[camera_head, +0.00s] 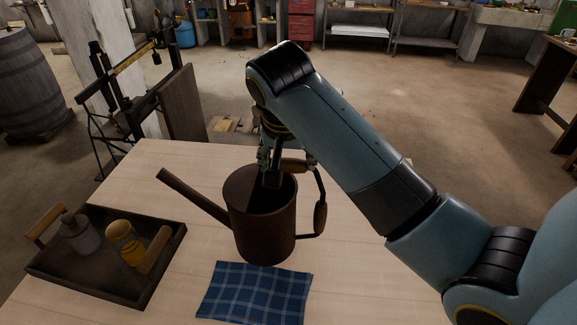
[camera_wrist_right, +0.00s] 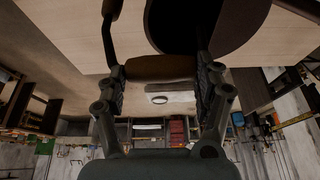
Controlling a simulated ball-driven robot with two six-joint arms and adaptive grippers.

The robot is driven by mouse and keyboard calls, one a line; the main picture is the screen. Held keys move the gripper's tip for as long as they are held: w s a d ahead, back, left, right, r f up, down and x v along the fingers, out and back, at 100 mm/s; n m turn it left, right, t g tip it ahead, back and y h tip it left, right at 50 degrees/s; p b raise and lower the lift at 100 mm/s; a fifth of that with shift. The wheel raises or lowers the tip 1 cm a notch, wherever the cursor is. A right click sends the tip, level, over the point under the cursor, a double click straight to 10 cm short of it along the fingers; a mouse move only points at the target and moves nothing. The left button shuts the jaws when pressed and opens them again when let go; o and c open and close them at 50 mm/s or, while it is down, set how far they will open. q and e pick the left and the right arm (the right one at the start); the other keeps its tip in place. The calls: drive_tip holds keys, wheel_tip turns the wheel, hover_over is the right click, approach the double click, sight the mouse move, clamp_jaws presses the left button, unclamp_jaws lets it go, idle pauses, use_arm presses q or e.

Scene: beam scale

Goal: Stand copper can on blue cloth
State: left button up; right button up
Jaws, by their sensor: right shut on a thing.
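The copper can (camera_head: 262,225), a dark brown watering can with a long spout to the left and a side handle on the right, is upright just behind the blue checked cloth (camera_head: 254,296). Its base meets the cloth's back edge in the picture; I cannot tell whether it touches the table. My right gripper (camera_head: 275,172) is shut on the can's wooden top handle (camera_head: 294,165). In the right wrist view, the fingers (camera_wrist_right: 160,88) are on either side of that handle (camera_wrist_right: 160,67), with the can's dark opening beyond. My left gripper is not in view.
A dark wooden tray (camera_head: 78,268) with a grey bottle (camera_head: 80,236) and a yellow jar (camera_head: 126,243) sits on the table's left. The pale table (camera_head: 180,160) is clear behind the can. A beam scale (camera_head: 135,85) stands on the floor beyond.

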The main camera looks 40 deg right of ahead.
sight(290, 172)
wheel_tip(290, 172, down, 2)
drive_tip(key=shift+f, duration=0.35)
drive_tip(key=shift+s+f, duration=0.3)
drive_tip(key=shift+f, duration=0.1)
drive_tip(key=o, duration=1.2)
drive_tip(key=shift+s+f, duration=0.1)
drive_tip(key=shift+f, duration=0.15)
drive_tip(key=o, duration=0.5)
drive_tip(key=shift+a, duration=0.1)
drive_tip(key=shift+w, duration=0.25)
drive_tip(key=shift+r, duration=0.15)
